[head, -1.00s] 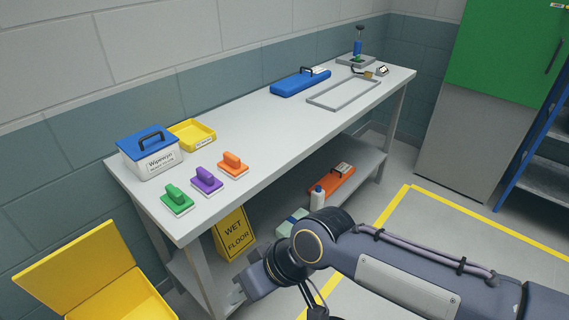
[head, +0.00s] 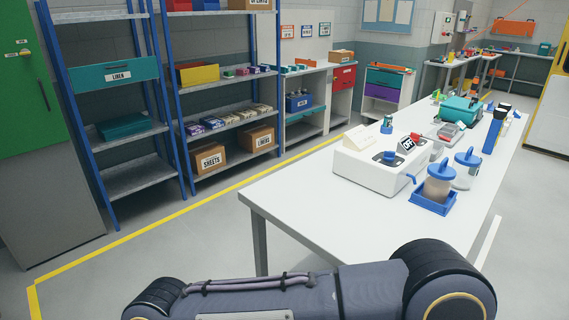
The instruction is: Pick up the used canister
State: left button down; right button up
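Two canisters with blue lids stand on the white table's near right part. The front canister (head: 438,184) has cloudy beige sides and stands upright in a small blue tray (head: 433,205). The second canister (head: 465,170) is paler and stands just behind it to the right. No label tells me which one is the used canister, though the front one looks darker. A white machine (head: 370,174) with a small sign reading OFF (head: 408,146) is left of them. One of my arms crosses the bottom edge, well short of the canisters. Neither gripper is in view.
The white table (head: 300,201) has clear surface at its near left. A teal case (head: 461,109) and small items lie farther back. Blue-framed shelves (head: 222,115) with boxes stand at the left. Floor between shelves and table is clear, with a yellow line (head: 165,220).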

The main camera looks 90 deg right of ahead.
aim_at(439, 179)
jog(key=k+z, duration=0.15)
jog(key=z, duration=3.7)
jog(key=i+l, duration=0.55)
jog(key=i+l+u, duration=0.45)
jog(key=l+u, duration=0.25)
jog(key=u, duration=1.25)
